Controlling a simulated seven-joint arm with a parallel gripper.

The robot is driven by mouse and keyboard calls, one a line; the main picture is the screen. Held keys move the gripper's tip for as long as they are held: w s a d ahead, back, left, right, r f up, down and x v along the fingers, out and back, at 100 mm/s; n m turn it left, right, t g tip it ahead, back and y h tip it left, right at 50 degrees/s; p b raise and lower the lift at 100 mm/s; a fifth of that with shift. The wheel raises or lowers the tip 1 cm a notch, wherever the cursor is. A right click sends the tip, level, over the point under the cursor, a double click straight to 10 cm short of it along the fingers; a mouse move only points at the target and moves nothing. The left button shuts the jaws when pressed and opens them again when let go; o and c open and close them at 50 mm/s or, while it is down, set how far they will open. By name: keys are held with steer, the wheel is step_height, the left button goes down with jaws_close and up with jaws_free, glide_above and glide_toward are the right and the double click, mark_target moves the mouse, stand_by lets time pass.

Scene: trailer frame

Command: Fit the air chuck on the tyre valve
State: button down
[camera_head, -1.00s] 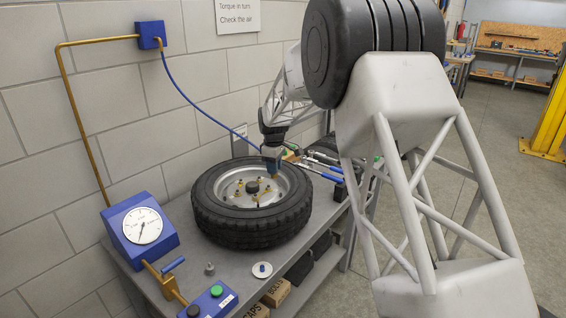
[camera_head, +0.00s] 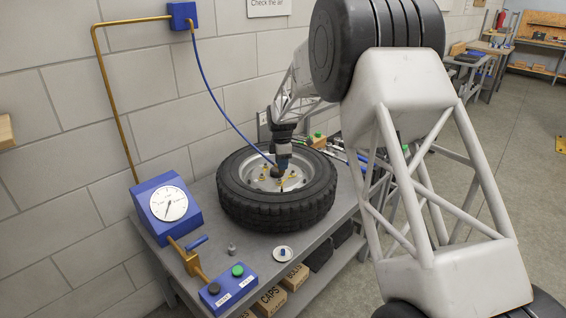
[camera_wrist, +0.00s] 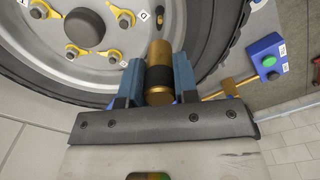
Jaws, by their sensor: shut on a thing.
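The tyre (camera_head: 277,212) lies flat on the bench, its silver wheel face up with yellow lug pieces; in the wrist view it fills the top (camera_wrist: 215,55). My gripper (camera_wrist: 158,82) has its blue fingers closed on the air chuck (camera_wrist: 159,55), a brass cylinder with a black band.
A blue hose (camera_head: 212,90) runs from a wall box (camera_head: 182,15) toward my gripper. The blue gauge (camera_head: 168,204), brass lever (camera_head: 190,258) and button box (camera_head: 229,287) stand at the bench's front left. A small white dish (camera_head: 283,254) lies before the tyre.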

steer(key=shift+f, duration=0.2)
steer(key=shift+f, duration=2.4)
steer(key=shift+f, duration=1.6)
steer(key=c, duration=0.8)
jaws_free()
steer(key=o, duration=0.4)
steer(key=shift+f, duration=0.1)
steer(key=shift+o, duration=0.2)
steer(key=shift+s, duration=0.1)
